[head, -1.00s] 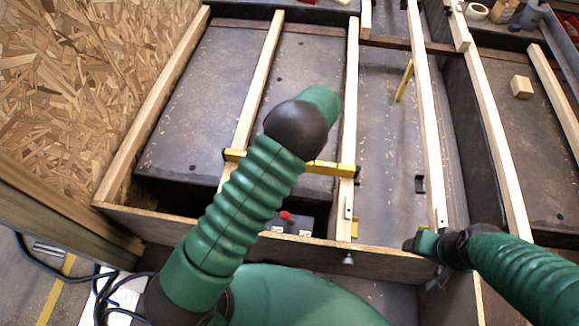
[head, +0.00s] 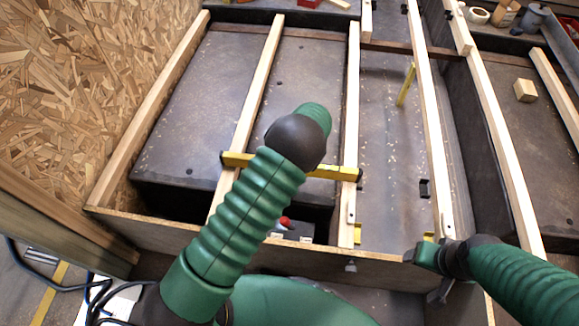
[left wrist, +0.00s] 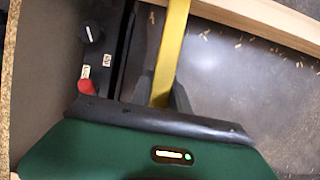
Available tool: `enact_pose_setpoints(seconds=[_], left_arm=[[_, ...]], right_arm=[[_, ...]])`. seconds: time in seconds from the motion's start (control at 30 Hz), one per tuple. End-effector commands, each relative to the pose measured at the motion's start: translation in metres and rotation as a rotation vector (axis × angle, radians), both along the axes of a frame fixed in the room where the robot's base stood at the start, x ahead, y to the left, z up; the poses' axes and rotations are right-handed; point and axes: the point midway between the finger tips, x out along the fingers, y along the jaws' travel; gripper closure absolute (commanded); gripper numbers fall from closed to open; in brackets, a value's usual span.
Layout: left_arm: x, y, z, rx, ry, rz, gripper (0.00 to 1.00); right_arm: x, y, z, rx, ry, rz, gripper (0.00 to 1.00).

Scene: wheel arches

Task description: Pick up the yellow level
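The yellow level (head: 333,172) lies across two pale wooden battens in the head view. My left forearm hides its middle. In the left wrist view the level (left wrist: 170,50) runs as a yellow bar down between the dark fingers of my left gripper (left wrist: 161,92). The fingers flank it closely on both sides; whether they press on it is not clear. My right gripper (head: 428,258) is low at the right in the head view, by the front board and away from the level. Its fingers are too small to read.
Long battens (head: 428,130) run over dark recessed panels. A second yellow bar (head: 406,85) stands farther back. A red knob (head: 285,221) sits below the level, also seen in the wrist view (left wrist: 86,86). A wooden block (head: 525,91) lies at right. A chipboard wall (head: 90,80) bounds the left.

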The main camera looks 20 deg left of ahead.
Motion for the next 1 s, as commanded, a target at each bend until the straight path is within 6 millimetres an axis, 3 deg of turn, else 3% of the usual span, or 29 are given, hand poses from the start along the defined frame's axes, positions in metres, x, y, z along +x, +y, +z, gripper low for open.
enact_pose_setpoints(seconds=[0.03,0.1,1.0], left_arm=[[0.0002,0.0,-0.0001,0.0,-0.001,0.0,0.91],[0.0002,-0.0001,-0.0001,0.0,-0.001,0.0,1.0],[0.0004,-0.0004,0.0,-0.001,-0.002,0.001,1.0]], right_arm=[[0.0,0.0,0.0,0.0,0.0,0.0,0.35],[0.0,0.0,0.0,0.0,0.0,0.0,0.35],[-0.0001,0.0,-0.0001,0.0,0.0,0.0,0.35]])
